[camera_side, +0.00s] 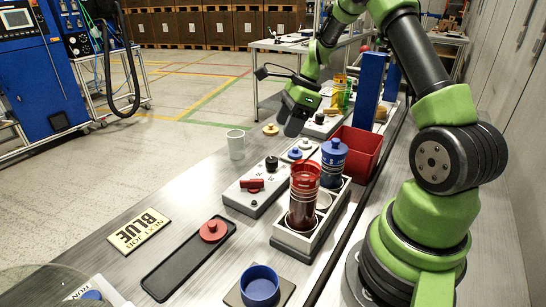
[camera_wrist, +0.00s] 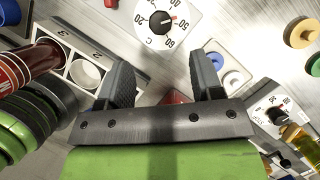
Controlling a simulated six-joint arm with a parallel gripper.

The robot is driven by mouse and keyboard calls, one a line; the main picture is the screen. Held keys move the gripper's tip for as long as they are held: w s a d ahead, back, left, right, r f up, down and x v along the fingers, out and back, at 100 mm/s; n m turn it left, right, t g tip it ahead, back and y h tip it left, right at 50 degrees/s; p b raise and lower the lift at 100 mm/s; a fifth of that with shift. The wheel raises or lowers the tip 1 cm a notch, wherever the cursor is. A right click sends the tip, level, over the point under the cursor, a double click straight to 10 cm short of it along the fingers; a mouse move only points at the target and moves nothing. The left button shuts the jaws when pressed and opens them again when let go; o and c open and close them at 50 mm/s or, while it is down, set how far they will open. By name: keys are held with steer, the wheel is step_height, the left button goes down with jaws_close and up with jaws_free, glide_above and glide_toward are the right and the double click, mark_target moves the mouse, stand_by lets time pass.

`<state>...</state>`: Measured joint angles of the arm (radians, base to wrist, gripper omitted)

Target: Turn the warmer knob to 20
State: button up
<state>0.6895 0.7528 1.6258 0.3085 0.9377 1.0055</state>
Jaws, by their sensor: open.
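A black knob (camera_wrist: 160,22) sits on a round white dial marked with a C and numbers including 20 and 60, at the top of the wrist view. A red mark shows on its right side, away from the 20 at the left; the exact setting is too small to read. A second black knob on a dial (camera_wrist: 278,115) is at the right. In the side view, knobs stand on two grey boxes (camera_side: 250,200), (camera_side: 325,126). I cannot tell for sure which one is the warmer. My gripper (camera_wrist: 162,78) is open and empty above the table, apart from both knobs.
A grey rack (camera_side: 312,235) holds a red cup (camera_side: 303,190) and a blue cup (camera_side: 333,160). A red bin (camera_side: 358,150), a white cup (camera_side: 236,145), a black tray (camera_side: 190,260) with a red lid (camera_side: 213,231), and a yellow lid (camera_side: 271,129) stand around.

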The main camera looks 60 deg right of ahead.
mark_target(272, 159)
steer(key=x, duration=1)
steer(key=shift+f, duration=0.1)
steer(key=shift+d, duration=0.1)
steer(key=c, duration=0.9)
